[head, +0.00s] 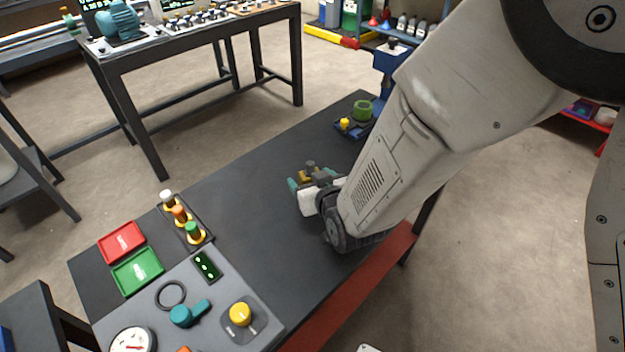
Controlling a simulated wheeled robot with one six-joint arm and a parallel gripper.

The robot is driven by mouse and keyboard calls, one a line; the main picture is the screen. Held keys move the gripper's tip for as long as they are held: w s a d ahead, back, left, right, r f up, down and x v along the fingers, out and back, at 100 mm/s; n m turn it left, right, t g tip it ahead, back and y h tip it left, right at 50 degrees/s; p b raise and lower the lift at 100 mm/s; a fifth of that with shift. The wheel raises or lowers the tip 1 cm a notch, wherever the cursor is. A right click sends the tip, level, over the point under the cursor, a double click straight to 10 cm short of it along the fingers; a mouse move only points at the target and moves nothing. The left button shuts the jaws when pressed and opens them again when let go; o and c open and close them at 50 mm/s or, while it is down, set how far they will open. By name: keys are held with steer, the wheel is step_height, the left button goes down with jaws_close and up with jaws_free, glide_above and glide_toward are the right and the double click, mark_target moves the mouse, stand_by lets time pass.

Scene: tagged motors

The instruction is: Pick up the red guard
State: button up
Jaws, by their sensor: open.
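I cannot make out a red guard in the head view. My gripper (312,182) is open above the middle of the dark workbench (255,195), with teal fingertips pointing away from me. A small yellow and dark shape (311,169) shows at the fingers. I cannot tell whether it is a part of my gripper or a thing behind it. My arm hides the right part of the bench.
A red tray (121,242) and a green tray (138,270) lie at the left, beside a rack (207,238) of coloured pegs. A grey panel (222,325) with controls is at the front. A green ring (362,110) stands at the far end. The bench's middle is clear.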

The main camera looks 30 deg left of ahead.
mark_target(308, 174)
steer(key=x, duration=0.3)
steer(key=shift+w, duration=0.15)
jaws_close()
